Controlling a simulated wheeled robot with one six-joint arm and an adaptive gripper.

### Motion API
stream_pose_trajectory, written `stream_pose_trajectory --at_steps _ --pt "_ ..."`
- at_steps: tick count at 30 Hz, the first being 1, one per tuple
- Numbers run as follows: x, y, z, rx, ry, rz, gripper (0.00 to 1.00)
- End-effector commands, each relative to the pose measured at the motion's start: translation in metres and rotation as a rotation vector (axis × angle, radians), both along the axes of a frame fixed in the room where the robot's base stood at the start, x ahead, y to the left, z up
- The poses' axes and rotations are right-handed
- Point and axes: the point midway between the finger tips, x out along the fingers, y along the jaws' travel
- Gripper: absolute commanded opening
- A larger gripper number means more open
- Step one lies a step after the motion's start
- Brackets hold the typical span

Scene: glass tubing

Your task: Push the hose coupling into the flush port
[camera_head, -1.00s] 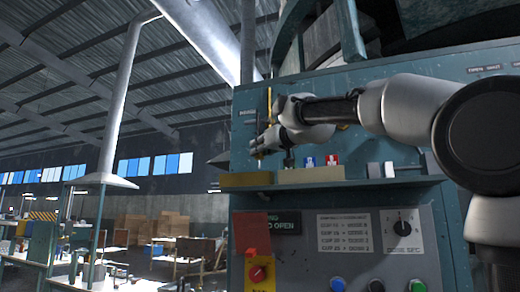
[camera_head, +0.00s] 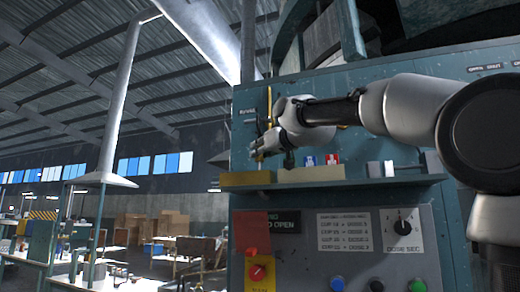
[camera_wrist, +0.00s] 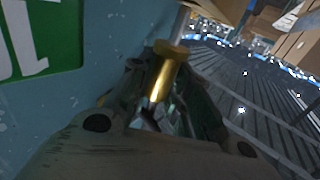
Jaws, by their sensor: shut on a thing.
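A brass hose coupling (camera_wrist: 166,72) with a wider collar at its far end sits between my gripper's fingers in the wrist view. My gripper (camera_wrist: 163,92) is shut on it, and the coupling points away from the camera, beside the teal panel (camera_wrist: 95,40). In the head view my gripper (camera_head: 258,152) is small and dark in front of the machine's left part, above the shelf. The coupling cannot be made out clearly there. I cannot pick out the flush port in either view.
The machine's shelf (camera_head: 405,180) runs below my gripper, carrying a yellow block (camera_head: 246,179), a pale block (camera_head: 311,174) with red and blue pieces, and white blocks (camera_head: 381,169). A green sign (camera_wrist: 40,35) is at left in the wrist view. A control panel lies below the shelf.

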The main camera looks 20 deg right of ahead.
Motion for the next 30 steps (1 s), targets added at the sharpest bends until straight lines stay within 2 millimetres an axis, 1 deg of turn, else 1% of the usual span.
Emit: stream_pose_trajectory --at_steps 30 --pt "0.000 0.000 -0.025 0.000 0.000 0.000 0.00"
